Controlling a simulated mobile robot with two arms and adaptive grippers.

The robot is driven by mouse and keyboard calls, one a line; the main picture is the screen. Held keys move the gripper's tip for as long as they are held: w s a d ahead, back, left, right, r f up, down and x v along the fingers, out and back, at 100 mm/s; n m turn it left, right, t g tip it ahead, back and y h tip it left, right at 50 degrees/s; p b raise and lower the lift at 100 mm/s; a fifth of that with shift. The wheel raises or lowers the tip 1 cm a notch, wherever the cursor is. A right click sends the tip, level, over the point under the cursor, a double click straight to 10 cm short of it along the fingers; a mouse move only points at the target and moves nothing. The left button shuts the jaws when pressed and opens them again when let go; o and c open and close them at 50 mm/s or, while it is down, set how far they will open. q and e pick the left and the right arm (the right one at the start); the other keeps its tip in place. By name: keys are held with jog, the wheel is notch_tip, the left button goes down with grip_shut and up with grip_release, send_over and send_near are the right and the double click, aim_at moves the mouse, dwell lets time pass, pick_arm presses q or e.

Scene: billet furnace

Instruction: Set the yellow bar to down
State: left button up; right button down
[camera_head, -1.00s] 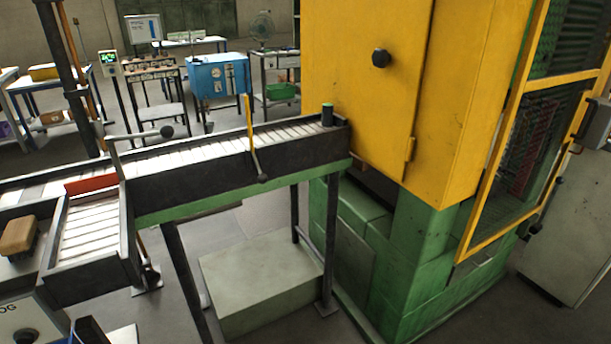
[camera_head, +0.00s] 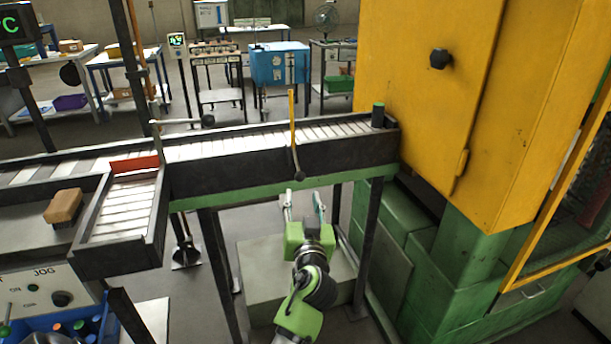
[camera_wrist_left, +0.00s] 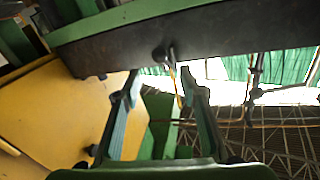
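The yellow bar (camera_head: 292,112) stands upright at the near side of the roller conveyor (camera_head: 240,175). Its dark lower end reaches a pivot on the conveyor's side wall. My left gripper (camera_head: 303,203) is below and in front of the conveyor, a little under the bar's lower end. Its two fingers are spread, with nothing between them. In the left wrist view, the open fingers (camera_wrist_left: 160,85) point toward the conveyor's dark side. The bar (camera_wrist_left: 180,92) shows as a thin strip near one finger; I cannot tell the distance. My right gripper is not in view.
A yellow and green furnace cabinet (camera_head: 455,90) stands at the right. A dark cylinder (camera_head: 378,115) stands at the conveyor's right end.

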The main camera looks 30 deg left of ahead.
aim_at(300, 179)
pick_arm(q)
jog(key=x, duration=1.1)
grip_shut()
